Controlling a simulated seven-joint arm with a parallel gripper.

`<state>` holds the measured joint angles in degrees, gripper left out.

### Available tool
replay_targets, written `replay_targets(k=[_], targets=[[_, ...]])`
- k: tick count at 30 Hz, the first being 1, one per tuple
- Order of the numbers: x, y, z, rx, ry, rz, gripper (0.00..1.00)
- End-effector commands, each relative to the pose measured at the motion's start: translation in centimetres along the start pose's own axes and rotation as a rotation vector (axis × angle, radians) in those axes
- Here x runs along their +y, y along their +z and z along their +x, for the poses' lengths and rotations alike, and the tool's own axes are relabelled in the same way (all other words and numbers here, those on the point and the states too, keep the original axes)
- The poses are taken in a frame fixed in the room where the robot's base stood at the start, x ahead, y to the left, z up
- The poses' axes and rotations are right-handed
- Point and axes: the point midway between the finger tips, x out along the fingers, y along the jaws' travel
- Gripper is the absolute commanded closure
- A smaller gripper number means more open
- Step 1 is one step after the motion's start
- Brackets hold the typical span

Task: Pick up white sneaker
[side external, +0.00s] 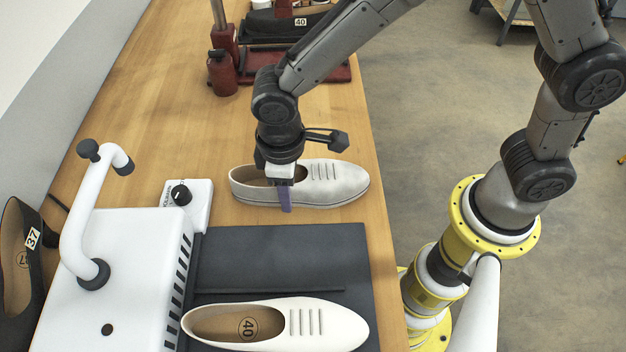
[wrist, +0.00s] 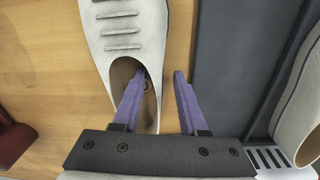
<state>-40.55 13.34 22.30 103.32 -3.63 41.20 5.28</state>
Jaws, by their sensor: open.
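A white lace-up sneaker (side external: 335,184) lies upright on the wooden table, toe to the right in the side view. It also shows in the wrist view (wrist: 126,45), toe out of frame at the top. Contact with the shoe cannot be told. A second, cream-white shoe (side external: 335,325), marked 40 inside, lies on the dark mat.
The dark mat (side external: 285,255) adjoins a white machine (side external: 125,255) with a curved pipe handle (side external: 78,205). A small white box with a black knob (side external: 181,195) stands left of the sneaker. Bare table lies behind the sneaker.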

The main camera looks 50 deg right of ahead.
Motion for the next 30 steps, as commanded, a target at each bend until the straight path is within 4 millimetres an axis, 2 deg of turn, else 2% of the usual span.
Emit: replay_targets(k=[7,8,14,15,30], targets=[[0.01,0.01,0.24,0.000,0.000,0.001,0.57],[0.01,0.01,0.24,0.000,0.000,0.001,0.61],[0.01,0.00,0.21,0.000,0.000,0.001,0.97],[0.00,0.01,0.21,0.000,0.000,0.001,1.00],[0.01,-0.04,0.08,0.002,0.000,0.001,1.00]])
